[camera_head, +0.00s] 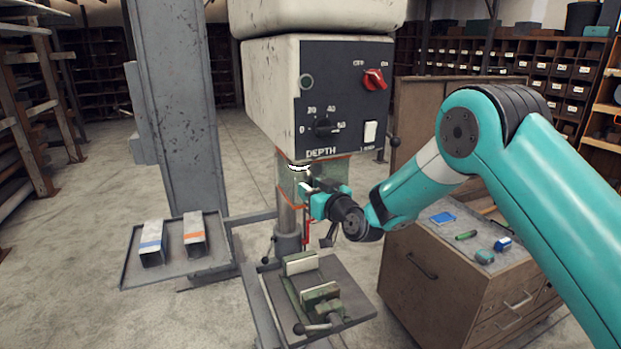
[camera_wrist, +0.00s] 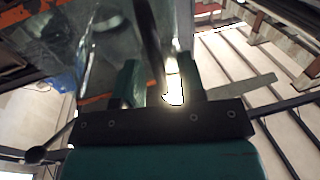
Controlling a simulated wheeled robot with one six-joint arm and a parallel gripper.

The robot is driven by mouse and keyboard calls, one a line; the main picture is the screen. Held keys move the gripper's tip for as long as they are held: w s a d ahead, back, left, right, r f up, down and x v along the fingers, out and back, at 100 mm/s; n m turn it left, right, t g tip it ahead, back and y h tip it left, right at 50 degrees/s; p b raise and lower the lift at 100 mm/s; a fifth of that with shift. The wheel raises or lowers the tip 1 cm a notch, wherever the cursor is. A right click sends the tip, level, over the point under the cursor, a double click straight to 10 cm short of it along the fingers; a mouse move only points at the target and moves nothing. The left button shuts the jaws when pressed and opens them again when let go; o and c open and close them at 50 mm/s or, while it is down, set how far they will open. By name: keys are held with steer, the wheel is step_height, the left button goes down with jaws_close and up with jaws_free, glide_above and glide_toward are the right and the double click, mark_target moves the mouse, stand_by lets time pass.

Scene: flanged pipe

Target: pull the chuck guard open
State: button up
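The chuck guard (camera_head: 325,172) is a clear panel with orange edges under the drill press head. It hangs around the spindle area, and I cannot tell from the head view how far it is swung. In the wrist view the clear guard (camera_wrist: 95,50) fills the upper left. My gripper (camera_head: 306,192) is at the guard's lower front, partly hidden by my wrist. In the wrist view my gripper (camera_wrist: 158,82) has its two fingers apart. A dark bar (camera_wrist: 148,30) runs down between them, narrower than the gap. Whether a finger touches it is unclear.
The drill press head (camera_head: 330,95) with its red switch is above. A green vise (camera_head: 312,285) stands on the table below. A tray (camera_head: 180,270) with two metal pieces is at left. A wooden cabinet (camera_head: 455,275) with small items stands at right.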

steer(key=shift+w+a, duration=0.25)
steer(key=shift+w, duration=0.1)
jaws_close()
steer(key=shift+f, duration=0.1)
